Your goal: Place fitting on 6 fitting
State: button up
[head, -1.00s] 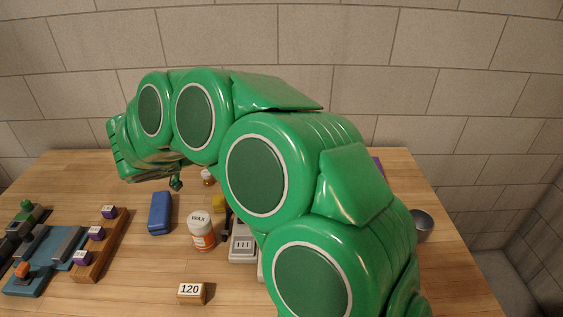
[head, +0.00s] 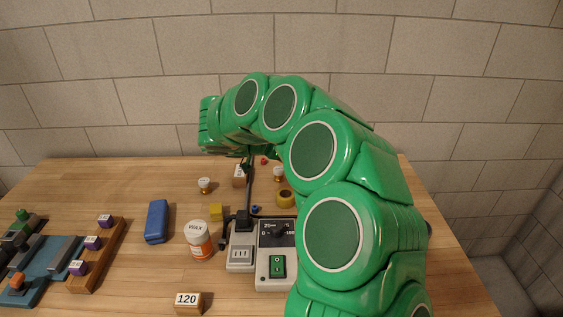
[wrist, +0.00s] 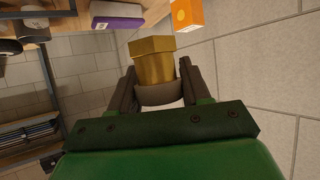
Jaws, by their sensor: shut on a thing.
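My gripper (wrist: 158,84) is shut on a brass fitting (wrist: 153,66) with a hexagonal head in the wrist view. A paler, rounded collar of it shows between the fingers. In the head view my gripper (head: 246,166) hangs over the back of the table, small and dark, and I cannot make out the held fitting there. A wooden block with a white label (head: 238,177) stands just behind or below it, partly covered; its number is not readable. Small brass pieces with pale tops stand nearby, one on the left (head: 204,186) and one on the right (head: 278,174).
A grey device with a dial and green switch (head: 277,262) stands in front, beside a socket box (head: 240,254). My arm hides the table's right side.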

jog(key=w+f, duration=0.2)
jog(key=w, duration=0.1)
jog(key=w+a+f, duration=0.1)
jog(key=w+f, duration=0.2)
jog(key=w, duration=0.1)
jog(key=w+f, duration=0.3)
jog(key=w, duration=0.1)
jog(key=shift+a, duration=0.35)
jog(key=shift+w+a+f, duration=0.1)
jog(key=shift+w+f, duration=0.35)
jog(key=shift+f, duration=1.65)
jog(key=shift+f, duration=0.1)
jog(key=o, duration=1.1)
